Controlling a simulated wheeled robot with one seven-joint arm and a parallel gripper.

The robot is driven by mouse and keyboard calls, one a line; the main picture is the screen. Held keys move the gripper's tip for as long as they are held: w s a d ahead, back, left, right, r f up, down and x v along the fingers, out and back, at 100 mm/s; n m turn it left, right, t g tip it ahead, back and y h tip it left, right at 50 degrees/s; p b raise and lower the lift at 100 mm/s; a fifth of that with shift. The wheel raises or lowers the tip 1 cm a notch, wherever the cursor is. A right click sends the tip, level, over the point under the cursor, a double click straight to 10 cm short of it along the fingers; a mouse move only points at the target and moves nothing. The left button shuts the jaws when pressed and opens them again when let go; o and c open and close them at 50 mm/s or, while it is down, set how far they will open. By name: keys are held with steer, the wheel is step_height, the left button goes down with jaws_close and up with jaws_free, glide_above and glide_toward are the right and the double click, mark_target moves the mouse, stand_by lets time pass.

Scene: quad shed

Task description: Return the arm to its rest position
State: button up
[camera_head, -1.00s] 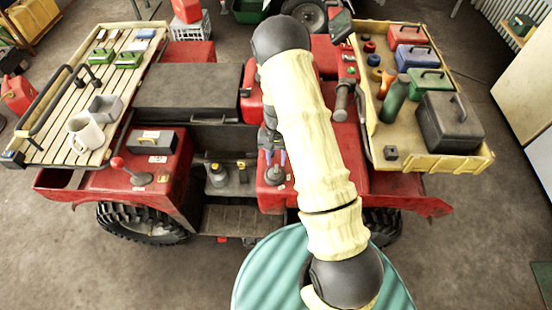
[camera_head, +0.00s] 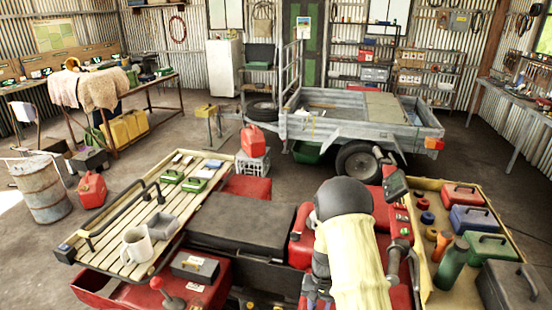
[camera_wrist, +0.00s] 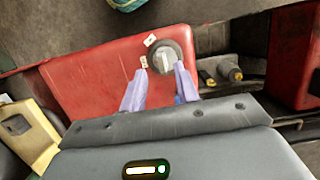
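My arm reaches out in its pale cream sleeve over the red quad vehicle (camera_head: 207,283) in the head view. My gripper (camera_head: 319,300) points down at the vehicle's middle, near the lower edge of that view. In the wrist view my gripper (camera_wrist: 160,78) has its two lavender fingers apart with nothing held between them. A round grey knob (camera_wrist: 163,57) on a red panel (camera_wrist: 95,75) shows beyond and between the fingertips. I cannot tell how close the fingertips are to it.
A yellow tray (camera_head: 432,294) with toolboxes and a green bottle (camera_head: 452,264) lies close on the right. A black box lid (camera_head: 240,225) is left of my elbow. A trailer (camera_head: 350,125) stands behind.

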steer(key=s+r+n+t+b, duration=0.3)
steer(key=s+r+t, duration=0.2)
steer(key=s+r, duration=0.9)
step_height(320, 180, up, 4)
steer(key=shift+s+a+r+n+h+b, duration=0.2)
steer(key=shift+a+n+h+b, duration=0.1)
steer(key=shift+h+b, duration=0.1)
steer(key=shift+d, duration=0.2)
